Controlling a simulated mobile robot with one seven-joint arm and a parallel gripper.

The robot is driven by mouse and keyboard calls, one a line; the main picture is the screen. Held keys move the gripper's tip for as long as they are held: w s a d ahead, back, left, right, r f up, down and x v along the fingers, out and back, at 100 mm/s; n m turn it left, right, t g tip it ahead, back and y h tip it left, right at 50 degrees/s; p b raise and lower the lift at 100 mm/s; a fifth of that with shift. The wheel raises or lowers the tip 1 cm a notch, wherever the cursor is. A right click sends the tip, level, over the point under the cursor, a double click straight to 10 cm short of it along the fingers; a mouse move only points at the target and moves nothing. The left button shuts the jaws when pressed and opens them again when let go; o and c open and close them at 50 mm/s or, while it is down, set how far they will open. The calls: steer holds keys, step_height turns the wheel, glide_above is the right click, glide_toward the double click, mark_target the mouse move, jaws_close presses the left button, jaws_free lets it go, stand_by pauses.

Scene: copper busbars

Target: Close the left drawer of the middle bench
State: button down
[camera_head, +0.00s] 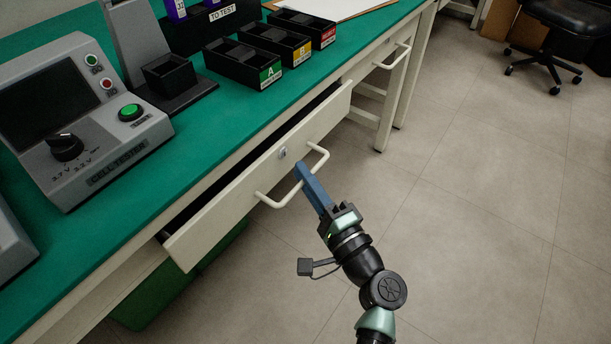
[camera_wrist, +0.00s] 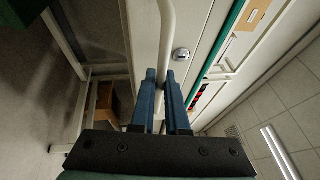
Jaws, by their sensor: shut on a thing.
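The left drawer (camera_head: 225,195) of the green-topped bench stands partly open, with a dark gap behind its cream front. It has a white bar handle (camera_head: 270,201) and a small round lock (camera_head: 283,153). My gripper (camera_head: 301,172) has blue fingers that reach the handle near its middle. In the wrist view the fingers (camera_wrist: 162,76) are shut on the handle (camera_wrist: 167,35), with the lock (camera_wrist: 181,54) just to the right. The drawer's inside is mostly hidden by its front.
A cell tester (camera_head: 75,115) and black bins (camera_head: 245,63) stand on the bench top (camera_head: 190,147). Another drawer handle (camera_head: 393,58) is farther right. A green box (camera_head: 165,290) sits on the floor below the bench. An office chair (camera_head: 570,20) is at the back right. The floor between is clear.

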mark_target(284, 166)
stand_by(0.9)
steer(key=w+a, duration=0.1)
steer(key=w+a+b, duration=0.1)
steer(key=a, duration=0.1)
steer(key=shift+w+f, duration=0.1)
steer(key=shift+w+a+r, duration=0.2)
steer(key=shift+w+a, duration=0.05)
steer(key=shift+a, duration=0.15)
steer(key=c, duration=0.9)
jaws_free()
steer(key=shift+f, duration=0.1)
steer(key=p+v, duration=0.2)
steer(key=v, duration=1.1)
